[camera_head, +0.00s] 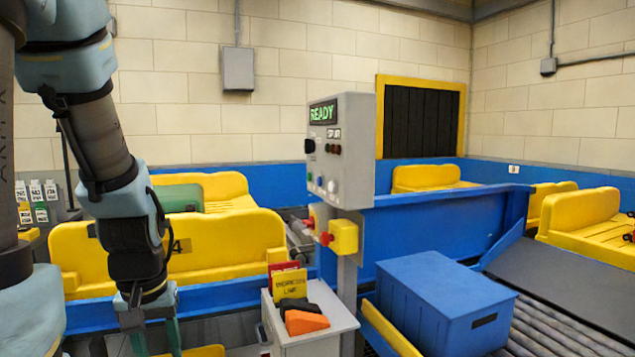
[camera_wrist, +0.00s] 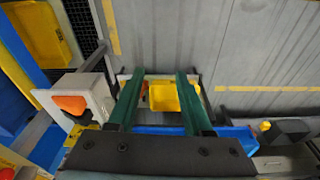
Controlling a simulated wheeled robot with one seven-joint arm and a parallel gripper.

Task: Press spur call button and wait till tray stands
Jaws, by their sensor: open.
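A grey control box (camera_head: 351,150) stands on a post in the head view, with a green READY display (camera_head: 323,113). Several small buttons and knobs sit on its left face; which one is the spur call button I cannot tell. A yellow tray (camera_head: 235,243) with a dark "4" label lies at the left, and a second yellow tray (camera_head: 215,190) with a green case (camera_head: 180,197) is behind it. More yellow trays (camera_head: 583,208) are at the right. My gripper (camera_head: 156,340) is low at the left, apart from the box. Its green fingers are open in the wrist view (camera_wrist: 160,85), with nothing gripped.
A red and yellow emergency stop (camera_head: 343,237) is below the box. A white stand (camera_head: 332,337) with cards and an orange block (camera_head: 306,322) is in front. A blue crate (camera_head: 430,275) sits by the rollers (camera_head: 540,335). A yellow bin (camera_wrist: 163,97) shows below my fingers.

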